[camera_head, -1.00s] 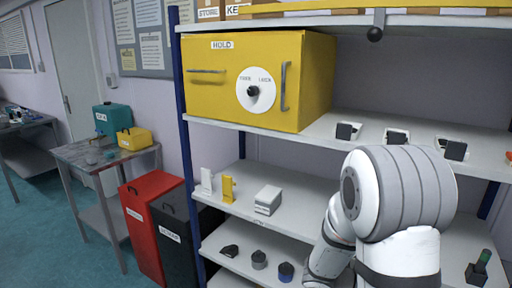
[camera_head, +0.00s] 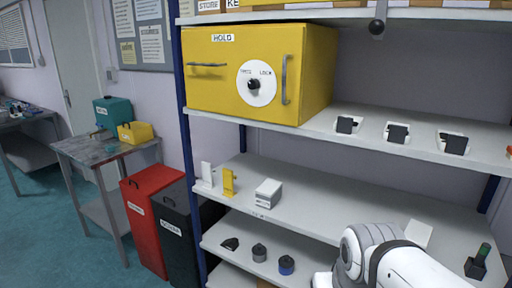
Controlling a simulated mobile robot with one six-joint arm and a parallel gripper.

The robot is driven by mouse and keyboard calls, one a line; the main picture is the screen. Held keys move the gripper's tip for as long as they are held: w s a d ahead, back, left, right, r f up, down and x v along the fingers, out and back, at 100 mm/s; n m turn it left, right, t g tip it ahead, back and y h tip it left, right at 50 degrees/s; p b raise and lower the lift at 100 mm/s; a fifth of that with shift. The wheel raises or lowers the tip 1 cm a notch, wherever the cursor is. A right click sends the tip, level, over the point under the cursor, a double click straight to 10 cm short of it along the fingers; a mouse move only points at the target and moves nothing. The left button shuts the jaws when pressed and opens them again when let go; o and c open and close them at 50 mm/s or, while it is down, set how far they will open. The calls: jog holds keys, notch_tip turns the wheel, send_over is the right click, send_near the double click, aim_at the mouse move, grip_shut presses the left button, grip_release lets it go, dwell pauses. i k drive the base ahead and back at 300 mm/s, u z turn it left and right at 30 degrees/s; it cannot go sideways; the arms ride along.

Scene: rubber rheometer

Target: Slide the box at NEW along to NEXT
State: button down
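A small white box (camera_head: 268,193) with a grey side band sits on the middle shelf (camera_head: 325,213), left of its centre. A small mark shows on the shelf edge just below it, too small to read. I cannot make out a NEW or NEXT label. A pale flat-looking thing (camera_head: 418,233) stands farther right on the same shelf, partly hidden by my arm. My arm's white links fill the bottom right. My gripper is out of view.
A white stand (camera_head: 207,174) and a yellow stand (camera_head: 229,182) are left of the box. The shelf right of the box looks clear up to my arm. A yellow HOLD cabinet (camera_head: 215,85) and several dark-faced holders stand above. Dark pucks (camera_head: 286,265) lie below.

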aim_at(268, 194)
jog(key=z, duration=0.05)
jog(key=k, duration=0.35)
jog(key=u, duration=0.3)
jog(key=i, duration=1.55)
jog(key=z, duration=0.55)
